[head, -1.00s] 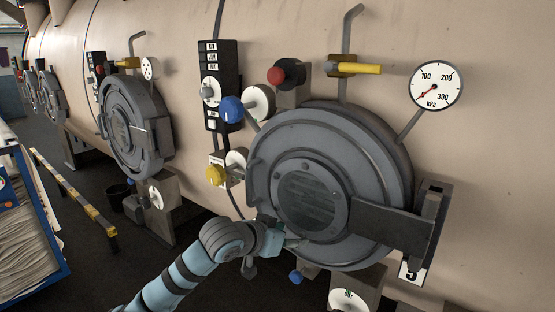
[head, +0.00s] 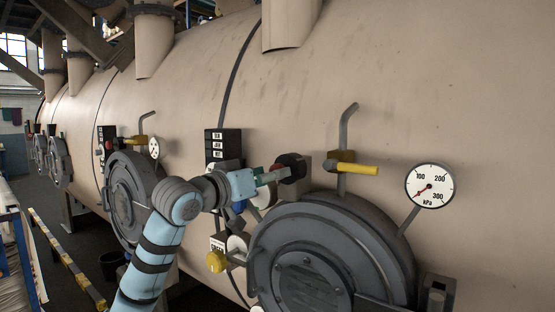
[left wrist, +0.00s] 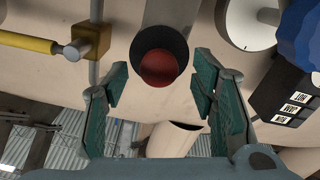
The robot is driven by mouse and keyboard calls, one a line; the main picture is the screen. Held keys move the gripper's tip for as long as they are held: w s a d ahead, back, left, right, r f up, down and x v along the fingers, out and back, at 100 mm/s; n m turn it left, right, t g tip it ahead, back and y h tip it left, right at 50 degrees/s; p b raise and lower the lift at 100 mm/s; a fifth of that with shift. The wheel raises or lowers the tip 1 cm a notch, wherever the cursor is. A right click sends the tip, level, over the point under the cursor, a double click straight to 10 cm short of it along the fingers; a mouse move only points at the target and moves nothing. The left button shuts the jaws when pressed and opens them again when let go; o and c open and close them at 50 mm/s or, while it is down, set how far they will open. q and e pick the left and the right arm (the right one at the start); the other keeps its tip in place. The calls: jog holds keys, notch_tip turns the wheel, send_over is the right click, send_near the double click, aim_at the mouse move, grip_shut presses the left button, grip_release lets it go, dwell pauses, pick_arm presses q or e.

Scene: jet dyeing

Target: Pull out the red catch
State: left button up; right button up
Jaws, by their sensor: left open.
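The red catch (left wrist: 159,68) is a round red knob in a dark collar, at the upper middle of the left wrist view. In the head view its dark collar (head: 293,161) sits on a grey block above the round door, and my gripper partly hides the red knob. My left gripper (head: 275,176) is open, with its fingers pointing at the knob from the left. In the left wrist view the two green-padded fingers (left wrist: 161,88) stand on either side below the knob, with clear gaps, and hold nothing. My right gripper is in neither view.
A yellow-handled valve (head: 353,168) and its bent pipe are just right of the catch. A pressure gauge (head: 430,186) is further right. The grey round door (head: 330,255) lies below. A black switch panel (head: 222,143), a blue knob (left wrist: 300,30) and a yellow knob (head: 216,262) are close by.

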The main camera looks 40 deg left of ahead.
pick_arm(q)
jog(key=shift+w+d+p, duration=0.1)
jog(key=shift+w+p, duration=0.2)
jog(key=shift+w, duration=1.2)
grip_shut()
